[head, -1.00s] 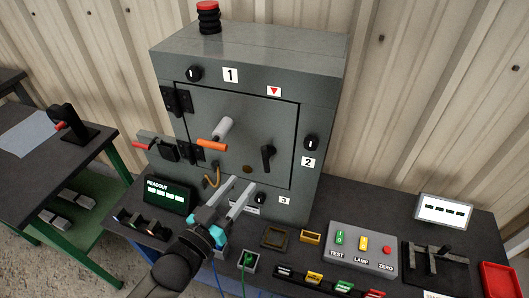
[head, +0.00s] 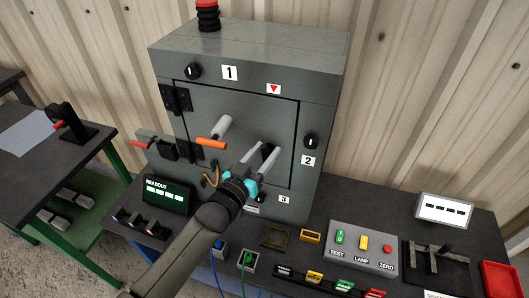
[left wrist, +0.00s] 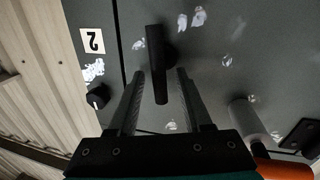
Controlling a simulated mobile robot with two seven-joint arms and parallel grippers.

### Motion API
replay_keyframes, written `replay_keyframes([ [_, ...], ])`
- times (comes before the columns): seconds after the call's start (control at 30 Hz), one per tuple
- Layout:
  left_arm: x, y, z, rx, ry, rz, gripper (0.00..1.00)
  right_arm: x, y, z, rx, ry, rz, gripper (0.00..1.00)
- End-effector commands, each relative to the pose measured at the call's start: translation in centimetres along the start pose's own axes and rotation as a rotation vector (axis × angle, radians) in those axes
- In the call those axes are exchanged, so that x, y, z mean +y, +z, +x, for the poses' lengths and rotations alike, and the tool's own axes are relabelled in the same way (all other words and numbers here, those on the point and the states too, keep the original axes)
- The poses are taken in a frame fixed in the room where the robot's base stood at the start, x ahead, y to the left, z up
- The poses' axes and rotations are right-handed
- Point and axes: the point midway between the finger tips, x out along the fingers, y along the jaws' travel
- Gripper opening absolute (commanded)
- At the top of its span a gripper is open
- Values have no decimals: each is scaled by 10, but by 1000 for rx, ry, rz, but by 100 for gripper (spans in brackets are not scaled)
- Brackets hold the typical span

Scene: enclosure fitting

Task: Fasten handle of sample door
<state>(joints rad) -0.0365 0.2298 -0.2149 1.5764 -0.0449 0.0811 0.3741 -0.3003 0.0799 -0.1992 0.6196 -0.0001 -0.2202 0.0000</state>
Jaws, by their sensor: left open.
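The sample door (head: 240,110) is a grey panel in the front of a grey enclosure, hinged at its left; it looks flush with the frame. Its black lever handle (head: 268,151) is near the door's right edge, mostly hidden by my fingers. In the left wrist view the handle (left wrist: 157,65) shows whole, with its end reaching between the two fingers. My left gripper (head: 271,149) is open, its fingers on either side of the handle; it also shows in the left wrist view (left wrist: 161,74). I see a gap on each side, so it is not gripped. My right gripper is not in view.
A pale cylinder (head: 222,127) with an orange grip (head: 211,144) sticks out of the door left of my gripper. Black knobs (head: 311,141) sit on the enclosure. A readout (head: 168,194), a button box (head: 362,247) and small parts crowd the bench below.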

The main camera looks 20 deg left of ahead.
Motion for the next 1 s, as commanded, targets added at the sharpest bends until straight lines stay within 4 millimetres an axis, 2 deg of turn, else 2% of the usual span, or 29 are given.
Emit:
replay_keyframes([
  [0.23, 0, 0, 0, 0, 0, 0, 50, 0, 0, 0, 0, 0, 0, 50],
  [0.67, 0, 0, 0, 0, 0, 0, 1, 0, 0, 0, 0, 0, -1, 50],
  [1.0, 0, 0, 0, 0, 0, 0, 0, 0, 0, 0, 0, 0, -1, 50],
])
